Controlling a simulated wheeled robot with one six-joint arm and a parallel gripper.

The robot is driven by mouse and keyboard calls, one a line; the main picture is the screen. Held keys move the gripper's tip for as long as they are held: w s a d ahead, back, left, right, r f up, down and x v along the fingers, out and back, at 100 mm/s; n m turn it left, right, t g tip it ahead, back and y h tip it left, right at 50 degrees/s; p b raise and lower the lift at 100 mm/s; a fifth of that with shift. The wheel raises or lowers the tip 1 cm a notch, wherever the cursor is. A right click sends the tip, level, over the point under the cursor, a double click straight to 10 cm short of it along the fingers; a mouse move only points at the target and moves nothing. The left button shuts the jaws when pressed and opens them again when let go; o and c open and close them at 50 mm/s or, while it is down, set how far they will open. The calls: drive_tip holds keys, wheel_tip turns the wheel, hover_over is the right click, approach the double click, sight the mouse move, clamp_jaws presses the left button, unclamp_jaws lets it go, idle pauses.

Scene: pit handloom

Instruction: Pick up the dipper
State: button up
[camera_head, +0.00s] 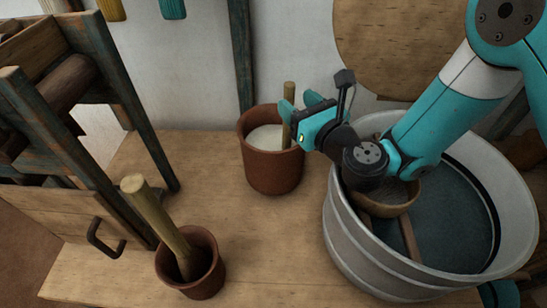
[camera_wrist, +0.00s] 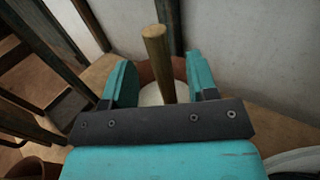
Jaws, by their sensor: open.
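A pale wooden handle (camera_head: 289,93) stands upright in a brown clay pot (camera_head: 273,172) of white liquid. It looks like the dipper's handle, but its lower end is hidden, so I cannot be sure. My gripper (camera_head: 298,107) is at the pot's rim with its jaws open. In the wrist view the handle (camera_wrist: 157,55) rises between the two teal fingers of my gripper (camera_wrist: 161,83), with a gap on each side. The pot (camera_wrist: 146,74) and its white contents show behind the jaws. I cannot tell whether a finger touches the handle.
A metal tub (camera_head: 350,245) of dark liquid stands at the right, under my arm, with a brown bowl (camera_head: 398,208) in it. A smaller clay pot (camera_head: 207,280) holds a thick wooden stick (camera_head: 155,215). A wooden frame (camera_head: 135,120) stands left. The tabletop (camera_head: 285,245) between is clear.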

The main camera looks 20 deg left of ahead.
sight(292, 96)
drive_tip(key=w+a+r+p, duration=0.1)
drive_tip(key=p, duration=0.3)
drive_tip(key=w+a+p, duration=0.1)
drive_tip(key=p, duration=0.5)
drive_tip(key=shift+a+f+p, duration=0.1)
drive_tip(key=shift+p, duration=0.25)
drive_tip(key=shift+w+a+p, duration=0.1)
drive_tip(key=shift+a+p, duration=0.2)
drive_tip(key=shift+p, duration=0.4)
drive_tip(key=shift+w+a+p, duration=0.4)
drive_tip(key=shift+p, duration=0.6)
drive_tip(key=shift+w+a+f+p, duration=0.25)
drive_tip(key=shift+w+f+p, duration=0.05)
drive_tip(key=shift+f+p, duration=0.1)
clamp_jaws()
